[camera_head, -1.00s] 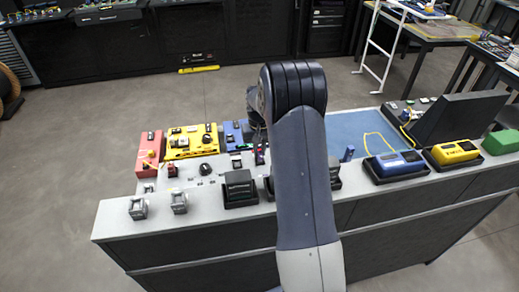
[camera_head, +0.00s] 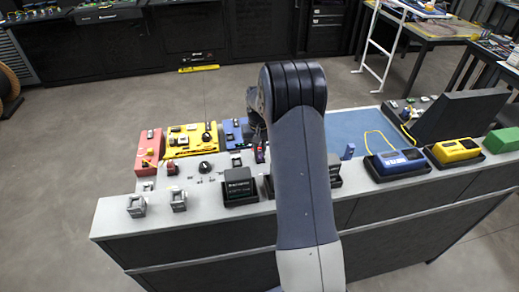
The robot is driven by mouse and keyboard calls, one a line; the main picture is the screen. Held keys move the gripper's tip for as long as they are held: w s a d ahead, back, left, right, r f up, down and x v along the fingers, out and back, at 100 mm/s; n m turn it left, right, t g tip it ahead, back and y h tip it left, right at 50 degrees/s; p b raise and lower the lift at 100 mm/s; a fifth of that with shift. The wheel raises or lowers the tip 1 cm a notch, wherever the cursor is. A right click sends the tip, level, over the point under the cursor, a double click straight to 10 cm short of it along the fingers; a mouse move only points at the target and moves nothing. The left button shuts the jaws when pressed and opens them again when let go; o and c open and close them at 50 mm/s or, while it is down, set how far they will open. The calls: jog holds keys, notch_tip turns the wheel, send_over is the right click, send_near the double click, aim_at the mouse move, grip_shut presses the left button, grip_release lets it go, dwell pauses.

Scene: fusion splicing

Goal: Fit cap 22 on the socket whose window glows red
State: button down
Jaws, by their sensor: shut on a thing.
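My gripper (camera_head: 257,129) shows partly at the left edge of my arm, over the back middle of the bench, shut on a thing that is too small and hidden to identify. Just below it is a small dark unit (camera_head: 260,153) with a pinkish-red glow; I cannot tell whether this is the socket's window or whether the held thing touches it. No cap can be read as 22 at this size. My arm hides the bench to the right of the gripper.
On the grey bench (camera_head: 112,222) are a red box (camera_head: 148,145), a yellow panel (camera_head: 190,141), a black box (camera_head: 240,184) and small grey clamps (camera_head: 137,206). To the right are a blue mat (camera_head: 345,128), a blue device (camera_head: 397,162) and a yellow device (camera_head: 455,150).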

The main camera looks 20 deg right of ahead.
jog(key=c, duration=1.3)
grip_release()
jog(key=shift+c, duration=0.2)
jog(key=shift+r, duration=0.15)
notch_tip(320, 180, up, 11)
jog(key=b, duration=0.1)
jog(key=shift+f, duration=0.2)
jog(key=shift+f, duration=0.1)
notch_tip(320, 180, down, 10)
jog(key=shift+p, duration=0.85)
